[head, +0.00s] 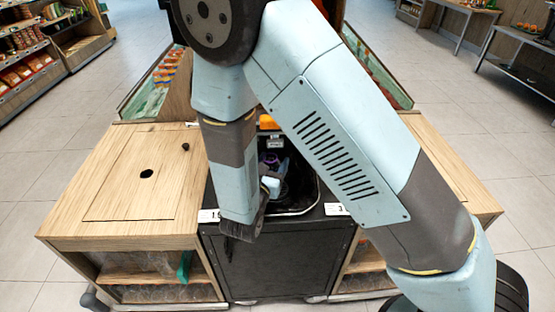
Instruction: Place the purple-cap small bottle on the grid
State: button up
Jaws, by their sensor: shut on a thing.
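My gripper (275,174) shows only in part, beyond my pale blue wrist, over the dark recess of the black cabinet. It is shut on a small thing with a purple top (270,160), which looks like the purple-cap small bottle. The bottle's body is mostly hidden, and its tilt cannot be told. The grid cannot be made out; my arm covers much of the recess (303,210), whose rounded front rim shows below the gripper.
The black cabinet (275,262) stands between a left wooden counter (110,205) with a round hole and a right wooden counter (440,165). A small dark knob (186,147) sits on the left counter. Orange parts (268,122) show behind the recess. Open tiled floor surrounds the stand.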

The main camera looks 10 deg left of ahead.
jog(key=w, duration=0.1)
jog(key=w+f, duration=0.1)
jog(key=w, duration=0.1)
jog(key=shift+w+d+f, duration=0.25)
jog(key=shift+d, duration=0.05)
jog(key=shift+f, duration=0.1)
jog(key=o, duration=0.8)
jog(key=shift+c, duration=0.2)
jog(key=s+a, duration=0.2)
jog(key=s, duration=0.9)
jog(key=shift+s, duration=0.4)
